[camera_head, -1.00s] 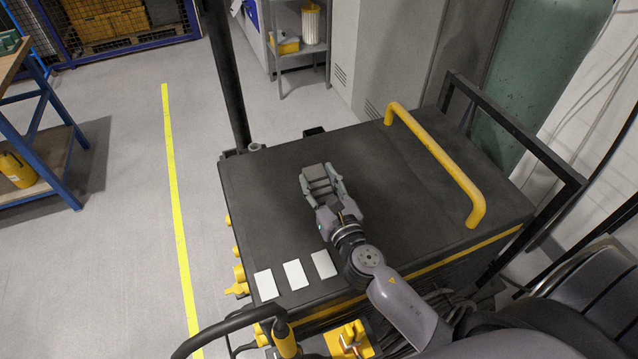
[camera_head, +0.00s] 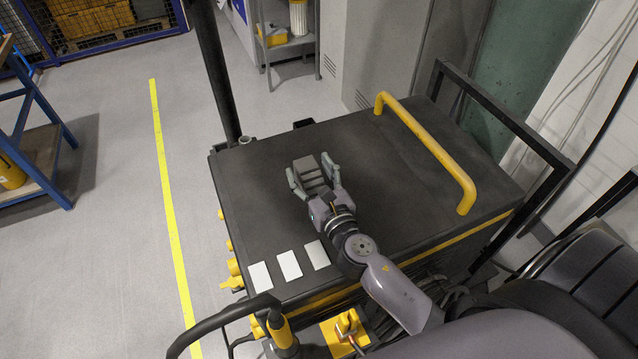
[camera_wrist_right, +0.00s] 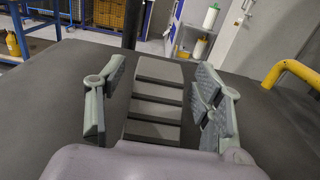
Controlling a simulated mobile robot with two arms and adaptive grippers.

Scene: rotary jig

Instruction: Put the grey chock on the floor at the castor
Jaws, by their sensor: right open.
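The grey chock (camera_head: 308,172), a wedge with dark ribs across it, lies on the dark top of the cart (camera_head: 262,190). It also shows in the right wrist view (camera_wrist_right: 156,100), straight ahead between the fingers. My right gripper (camera_head: 312,170) is open, with one finger on each side of the chock; in the right wrist view (camera_wrist_right: 152,98) there is a gap on both sides. My left gripper is not in view. No castor can be made out.
A yellow handle (camera_head: 428,148) rises from the cart top on the right. White cards (camera_head: 289,265) lie along its front edge. A dark post (camera_head: 213,75) stands at the far left corner. The floor by the yellow line (camera_head: 168,200) is clear.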

